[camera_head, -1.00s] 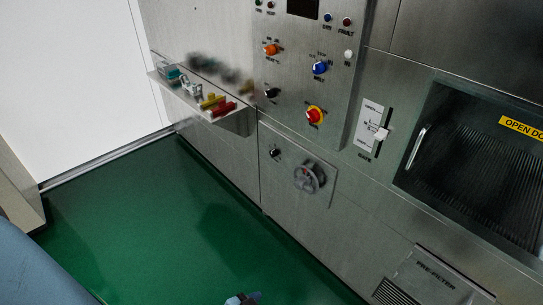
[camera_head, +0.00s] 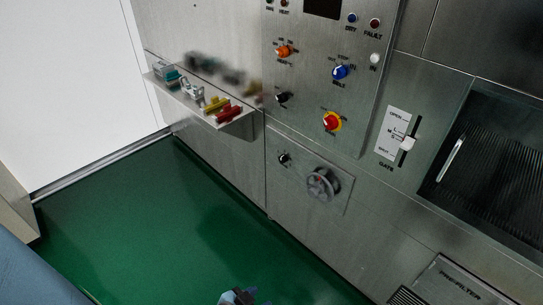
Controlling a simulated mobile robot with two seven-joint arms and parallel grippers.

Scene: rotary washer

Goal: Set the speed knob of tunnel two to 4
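A steel control panel (camera_head: 318,75) on the machine's front carries several knobs. An orange knob (camera_head: 283,51) is at its upper left and a blue knob (camera_head: 340,72) at its right. A black knob (camera_head: 282,97) sits below the orange one. A red knob on a yellow ring (camera_head: 332,121) is at the lower right. The labels are too small to tell which is the speed knob of tunnel two or its setting. A dark blue and grey piece at the bottom edge (camera_head: 238,297) seems to be part of my gripper; its fingers are not clear. No gripper is near the panel.
A shelf (camera_head: 232,122) with small coloured items juts out left of the panel. A grey handwheel (camera_head: 322,184) and small black knob (camera_head: 284,159) are below. A gate lever (camera_head: 407,143) and door handle (camera_head: 450,159) are at right. The green floor (camera_head: 150,230) is clear.

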